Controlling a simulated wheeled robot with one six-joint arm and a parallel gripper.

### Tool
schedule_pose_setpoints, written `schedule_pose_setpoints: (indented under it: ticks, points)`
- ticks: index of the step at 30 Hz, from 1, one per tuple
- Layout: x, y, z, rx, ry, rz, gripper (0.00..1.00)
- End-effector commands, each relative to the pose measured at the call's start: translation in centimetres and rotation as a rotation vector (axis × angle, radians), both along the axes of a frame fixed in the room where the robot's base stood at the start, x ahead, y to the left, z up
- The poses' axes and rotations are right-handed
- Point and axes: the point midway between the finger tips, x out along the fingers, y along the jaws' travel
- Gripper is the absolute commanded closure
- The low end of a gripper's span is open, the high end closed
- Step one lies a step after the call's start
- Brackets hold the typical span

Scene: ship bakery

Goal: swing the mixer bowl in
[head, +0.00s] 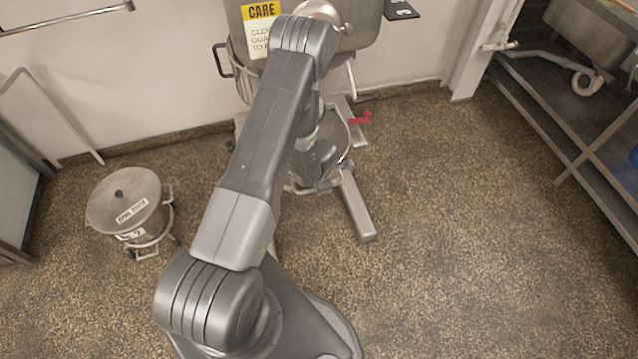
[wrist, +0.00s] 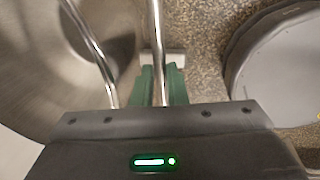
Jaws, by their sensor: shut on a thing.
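The mixer (head: 375,25) stands against the back wall, with a yellow CARE sign on its grey body. My arm crosses in front and hides much of its lower part. Part of a round metal rim (head: 345,130), seemingly the bowl's, shows beside my arm. In the wrist view a curved shiny metal surface (wrist: 45,75), apparently the bowl, fills the left. My gripper (wrist: 162,85) has green fingers, shut around a thin upright metal bar (wrist: 156,35). A second bar (wrist: 88,45) slants to its left. The fingertips are hidden in the head view.
A lidded bin (head: 125,195) on castors stands on the floor at left. A red lever (head: 360,118) sticks out right of the mixer base. A mixer foot (head: 355,205) reaches forward. A steel shelf unit (head: 570,130) lines the right; the floor between (head: 460,220) is clear.

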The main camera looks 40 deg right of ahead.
Motion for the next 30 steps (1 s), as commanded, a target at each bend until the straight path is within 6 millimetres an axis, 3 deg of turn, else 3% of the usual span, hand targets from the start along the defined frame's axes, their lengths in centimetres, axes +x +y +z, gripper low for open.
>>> schedule_pose_setpoints:
  ticks: [12,13,16,25,30]
  points:
    - [0.4,-0.5,0.1,-0.010,-0.009,0.008,1.00]
    - [0.4,-0.5,0.1,-0.010,-0.009,0.008,0.86]
    - [0.4,-0.5,0.1,-0.010,-0.008,0.007,0.66]
    - [0.2,-0.3,0.2,-0.006,-0.004,0.004,0.66]
    - [-0.1,-0.3,1.7,-0.007,-0.004,0.004,0.66]
